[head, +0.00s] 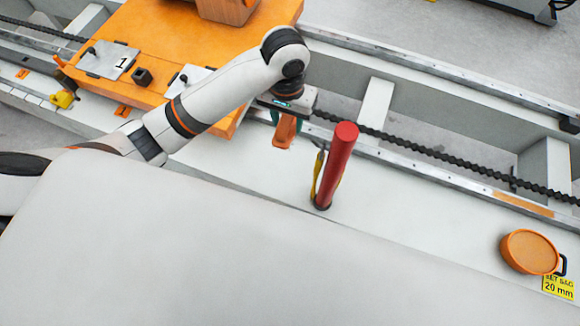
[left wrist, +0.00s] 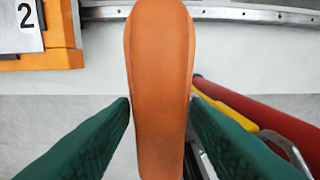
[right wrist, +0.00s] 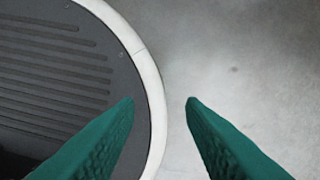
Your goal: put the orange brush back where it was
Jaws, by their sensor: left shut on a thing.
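The orange brush (head: 284,130) is held by my left gripper (head: 287,112) above the pale ledge, left of the red cylinder. In the left wrist view the orange brush (left wrist: 160,90) stands lengthwise between the two green fingers (left wrist: 160,108), which are shut on it. Its bristles are not visible. My right gripper (right wrist: 162,100) shows only in the right wrist view, with its green fingers apart and nothing between them, over grey floor.
A red cylinder (head: 337,165) stands on the ledge (head: 420,205), with yellow-handled tools beside it. An orange round container (head: 528,252) sits at right near a yellow label (head: 559,287). An orange carriage (head: 150,40) with numbered plates is at upper left. A dark chain (head: 440,155) runs behind.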

